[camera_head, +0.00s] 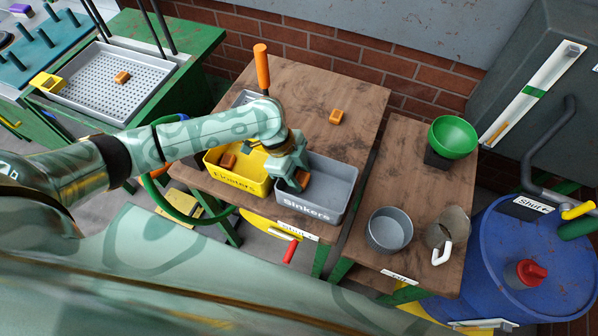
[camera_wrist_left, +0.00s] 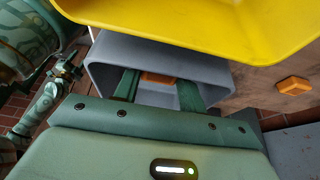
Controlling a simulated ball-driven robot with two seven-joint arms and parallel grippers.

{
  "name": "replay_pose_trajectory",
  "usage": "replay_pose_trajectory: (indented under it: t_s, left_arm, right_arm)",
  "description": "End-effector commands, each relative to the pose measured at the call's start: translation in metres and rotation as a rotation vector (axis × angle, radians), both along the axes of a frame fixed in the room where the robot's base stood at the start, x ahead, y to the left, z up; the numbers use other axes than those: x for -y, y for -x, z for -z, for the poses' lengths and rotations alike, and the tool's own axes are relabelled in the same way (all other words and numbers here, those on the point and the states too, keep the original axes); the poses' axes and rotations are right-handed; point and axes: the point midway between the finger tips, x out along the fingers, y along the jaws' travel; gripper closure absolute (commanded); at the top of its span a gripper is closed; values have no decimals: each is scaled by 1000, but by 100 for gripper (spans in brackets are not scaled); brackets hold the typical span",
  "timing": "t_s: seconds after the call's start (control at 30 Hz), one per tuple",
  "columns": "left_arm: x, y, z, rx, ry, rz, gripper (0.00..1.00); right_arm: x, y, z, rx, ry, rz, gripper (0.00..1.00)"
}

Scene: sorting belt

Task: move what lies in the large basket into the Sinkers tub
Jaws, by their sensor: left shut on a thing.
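The large grey perforated basket (camera_head: 78,100) stands on the green bench at the left with one orange block (camera_head: 122,77) in it. The grey Sinkers tub (camera_head: 345,183) stands on the wooden table, right of the yellow Floaters tub (camera_head: 262,186). My left gripper (camera_head: 298,177) is shut on an orange-brown block (camera_head: 303,181) at the left end of the Sinkers tub. In the left wrist view the block (camera_wrist_left: 157,78) sits between the two fingers, with the grey tub walls (camera_wrist_left: 105,55) around them. Whether the block touches the tub floor I cannot tell.
Another orange block (camera_head: 228,160) lies in the Floaters tub. A loose orange block (camera_head: 336,116) lies on the table behind the Sinkers tub. An orange handle (camera_head: 262,68) stands up behind the tubs. A grey pot (camera_head: 390,230) and green bowl (camera_head: 454,137) stand on the right table.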

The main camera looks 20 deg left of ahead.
Motion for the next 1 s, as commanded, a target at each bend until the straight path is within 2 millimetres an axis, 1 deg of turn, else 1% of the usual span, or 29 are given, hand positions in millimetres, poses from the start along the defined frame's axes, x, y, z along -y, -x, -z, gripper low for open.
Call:
replay_pose_trajectory:
  t_s: [0.27, 0.37, 0.4, 0.47, 0.77, 0.87, 0.97, 1.0]
  left_arm:
    - [0, 1, 9, -2, 0, 0, 81]
    - [0, 0, 10, -1, 0, 0, 81]
    - [0, 0, 10, -1, 0, 0, 54]
    - [0, 0, 9, -1, 0, 0, 37]
    - [0, 0, 8, 0, 0, 0, 37]
    - [0, 0, -2, 3, 1, 1, 37]
    - [-7, -1, -21, 3, -1, 0, 37]
    - [-10, -1, -30, 4, -1, -1, 37]
  right_arm:
    - [0, 1, 3, -2, 0, -1, 52]
    - [0, 1, 3, -2, 0, -1, 52]
    - [0, 1, 3, -2, 0, -1, 52]
    - [-1, 1, 3, -2, 0, -1, 52]
    - [-1, 1, 2, -3, -1, -1, 52]
    - [-1, 1, -1, -1, -2, -2, 52]
    - [-1, 0, -8, 2, -1, -1, 52]
    - [-1, -1, -11, 3, -2, -1, 52]
